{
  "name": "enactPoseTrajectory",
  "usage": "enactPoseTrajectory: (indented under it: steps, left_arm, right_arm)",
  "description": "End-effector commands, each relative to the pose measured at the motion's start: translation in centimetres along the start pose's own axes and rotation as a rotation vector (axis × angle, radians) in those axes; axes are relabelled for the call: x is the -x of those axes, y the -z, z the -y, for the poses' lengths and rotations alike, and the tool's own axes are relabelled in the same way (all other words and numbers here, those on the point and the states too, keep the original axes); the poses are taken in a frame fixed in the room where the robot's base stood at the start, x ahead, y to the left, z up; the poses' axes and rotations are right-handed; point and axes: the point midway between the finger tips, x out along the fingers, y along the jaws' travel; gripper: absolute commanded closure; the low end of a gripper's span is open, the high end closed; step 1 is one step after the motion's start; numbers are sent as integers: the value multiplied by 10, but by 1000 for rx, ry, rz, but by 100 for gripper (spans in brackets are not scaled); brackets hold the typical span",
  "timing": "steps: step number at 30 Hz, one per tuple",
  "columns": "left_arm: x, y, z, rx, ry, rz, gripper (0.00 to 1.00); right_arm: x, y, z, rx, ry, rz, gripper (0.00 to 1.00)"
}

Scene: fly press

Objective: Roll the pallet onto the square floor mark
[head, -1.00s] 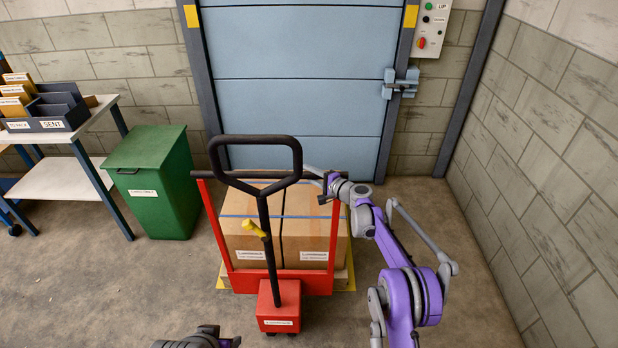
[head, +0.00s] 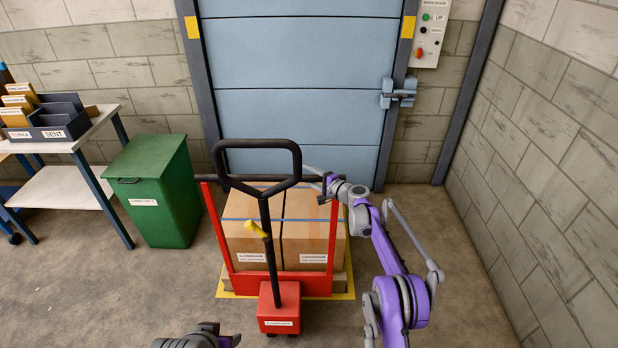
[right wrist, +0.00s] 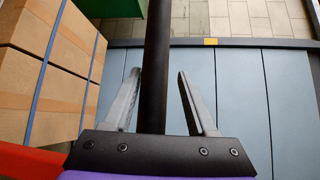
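The pallet (head: 341,280) is a low wooden base, mostly hidden under two strapped cardboard boxes (head: 310,235). It sits on a red hand truck (head: 278,310) with a black looped handle (head: 265,143). The yellow floor mark (head: 343,296) shows under the load at its left, right and near edges; its far side is hidden. My right gripper (head: 328,188) is at the right end of the truck's black crossbar. In the right wrist view the bar (right wrist: 157,70) passes between the open fingers (right wrist: 158,95), with gaps on both sides.
A blue shutter door (head: 300,95) stands close behind the load. A green bin (head: 160,190) stands left of it, beside a table (head: 60,190) with trays. A block wall (head: 545,170) bounds the right. Floor (head: 90,295) is clear at the left front.

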Motion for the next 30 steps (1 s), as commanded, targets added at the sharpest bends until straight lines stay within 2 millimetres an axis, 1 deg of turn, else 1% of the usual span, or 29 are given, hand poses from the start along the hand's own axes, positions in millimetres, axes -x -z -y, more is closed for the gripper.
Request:
enactPoseTrajectory:
  steps: [9, 14, 17, 24, 30]
  left_arm:
    - [-1, -1, 0, 0, 0, 1, 50]
    - [-4, -7, 0, 0, 0, 8, 50]
    - [-9, -14, 0, 0, 0, 15, 50]
    - [-19, -29, 0, 0, 0, 30, 50]
    - [-24, -36, 0, 0, 0, 36, 50]
  right_arm:
    - [0, -1, -3, 1, -3, 3, 36]
    - [10, -1, -5, -1, -4, 2, 36]
    - [23, -1, -7, -2, -5, 2, 36]
    - [66, 0, -7, -2, -4, 0, 36]
    - [96, 0, -5, 0, -3, 1, 36]
